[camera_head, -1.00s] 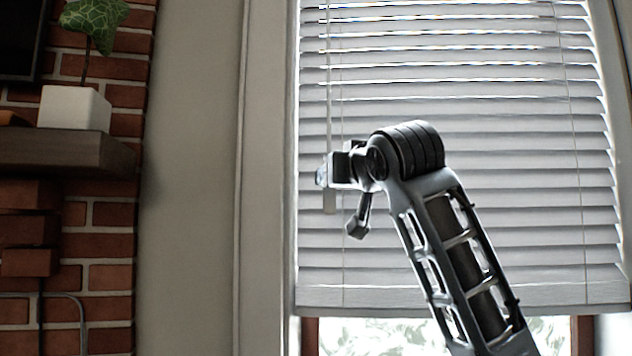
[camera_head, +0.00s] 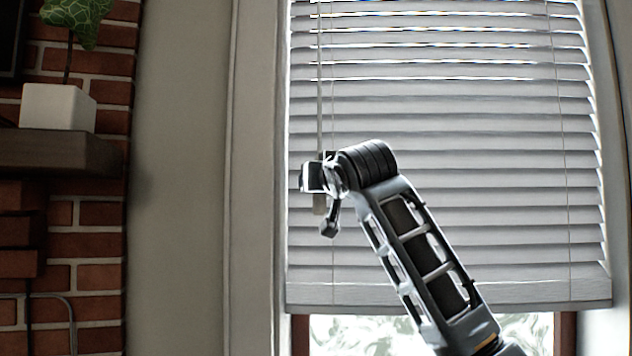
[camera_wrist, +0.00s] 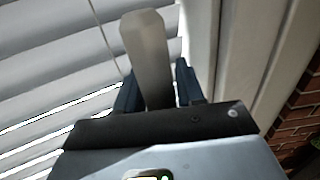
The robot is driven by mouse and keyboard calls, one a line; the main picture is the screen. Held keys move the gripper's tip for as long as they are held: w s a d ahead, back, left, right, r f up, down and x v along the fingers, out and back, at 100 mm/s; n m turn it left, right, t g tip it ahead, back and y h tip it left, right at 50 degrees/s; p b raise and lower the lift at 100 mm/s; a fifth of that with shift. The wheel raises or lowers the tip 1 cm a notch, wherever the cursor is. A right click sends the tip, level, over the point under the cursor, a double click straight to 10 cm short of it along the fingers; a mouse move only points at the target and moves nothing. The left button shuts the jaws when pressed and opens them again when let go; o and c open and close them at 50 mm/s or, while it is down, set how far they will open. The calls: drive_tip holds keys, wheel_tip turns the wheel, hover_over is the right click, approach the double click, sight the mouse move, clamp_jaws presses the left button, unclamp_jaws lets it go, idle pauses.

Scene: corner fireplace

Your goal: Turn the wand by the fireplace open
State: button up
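The wand (camera_head: 319,100) is a slim pale rod hanging at the left side of the window blind (camera_head: 450,180). Its thicker lower end shows just below my gripper (camera_head: 312,178). In the wrist view, the wand's grey blunt end (camera_wrist: 146,50) stands between the two dark blue fingers of my gripper (camera_wrist: 158,88). The fingers lie close against both sides of it, so my gripper appears shut on the wand. The blind's slats are steeply tilted, with thin bright gaps between the upper ones. Where the fingers meet the wand is partly hidden in the head view.
A white window frame (camera_head: 252,200) and plain wall (camera_head: 180,180) stand left of the blind. Further left are a brick fireplace (camera_head: 100,270) and a dark mantel (camera_head: 55,152) with a potted plant (camera_head: 57,107). Thin cords hang close to the wand.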

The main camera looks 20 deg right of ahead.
drive_tip(key=c, duration=0.6)
drive_tip(key=shift+c, duration=0.2)
drive_tip(key=shift+h, duration=0.3)
drive_tip(key=shift+s+d+m+g+h, duration=0.3)
drive_tip(key=shift+m+g+h, duration=2)
drive_tip(key=shift+h, duration=0.5)
drive_tip(key=shift+s+d+m+g+h, duration=0.2)
drive_tip(key=shift+d+m+g+h, duration=0.15)
drive_tip(key=shift+m+g+h, duration=2.05)
drive_tip(key=shift+s+d+m+g+h, duration=0.3)
drive_tip(key=shift+m+g+h, duration=1.5)
drive_tip(key=shift+m+h, duration=1.15)
drive_tip(key=shift+g+h, duration=0.25)
drive_tip(key=shift+g, duration=0.05)
drive_tip(key=o, duration=0.9)
drive_tip(key=shift+o, duration=0.2)
